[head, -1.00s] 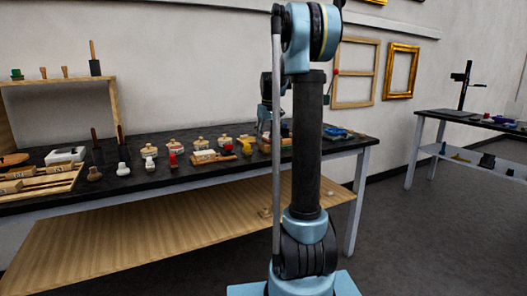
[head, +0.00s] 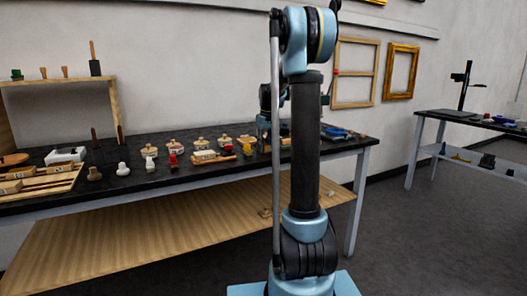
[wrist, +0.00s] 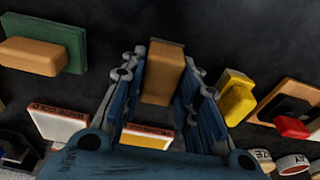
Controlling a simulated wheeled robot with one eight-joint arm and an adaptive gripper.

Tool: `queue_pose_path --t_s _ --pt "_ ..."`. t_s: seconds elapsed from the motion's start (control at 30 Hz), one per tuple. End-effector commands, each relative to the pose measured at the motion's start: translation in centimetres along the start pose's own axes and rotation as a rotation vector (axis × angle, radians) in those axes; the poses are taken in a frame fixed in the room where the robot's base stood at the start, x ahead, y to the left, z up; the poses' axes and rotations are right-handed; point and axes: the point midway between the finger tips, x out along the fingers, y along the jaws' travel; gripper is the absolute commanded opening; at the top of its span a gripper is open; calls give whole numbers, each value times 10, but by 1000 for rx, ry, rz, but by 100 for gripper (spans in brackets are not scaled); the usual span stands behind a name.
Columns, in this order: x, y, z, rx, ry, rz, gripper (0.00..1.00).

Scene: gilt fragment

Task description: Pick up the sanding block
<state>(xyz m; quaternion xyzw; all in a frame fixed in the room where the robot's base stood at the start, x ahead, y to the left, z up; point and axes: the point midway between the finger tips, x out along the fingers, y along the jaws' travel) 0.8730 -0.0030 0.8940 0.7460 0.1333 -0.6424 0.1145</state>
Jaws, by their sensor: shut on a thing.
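My gripper (wrist: 165,66) shows in the wrist view with its two blue fingers on either side of a brown, box-shaped block, which I take to be the sanding block (wrist: 163,74). The fingers are shut on it; its far end sticks out past the tips. Whether it touches the bench cannot be told. In the head view my gripper is by the back right part of the dark workbench (head: 60,203), largely hidden by my arm, and the block cannot be made out there.
In the wrist view a tan block on a green base (wrist: 72,38) lies left. A yellow piece (wrist: 236,98) and a red-tipped tool (wrist: 291,126) lie close on the right. A white piece with a lettered top (wrist: 57,123) is lower left. Several small items line the bench.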

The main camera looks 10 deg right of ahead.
Motion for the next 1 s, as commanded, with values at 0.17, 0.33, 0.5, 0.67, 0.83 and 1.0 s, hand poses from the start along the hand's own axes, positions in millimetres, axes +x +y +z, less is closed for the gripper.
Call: queue_pose_path --t_s 0.17,0.33,0.5,0.67,0.83,1.0 --pt "-2 0 0 0 0 0 9" --pt "-17 0 -3 0 0 0 9" --pt "-47 0 -7 0 0 0 9" --pt "-74 0 -11 0 0 0 9" --pt "-92 0 -14 0 0 0 9" --pt "-99 0 -15 0 0 0 9"
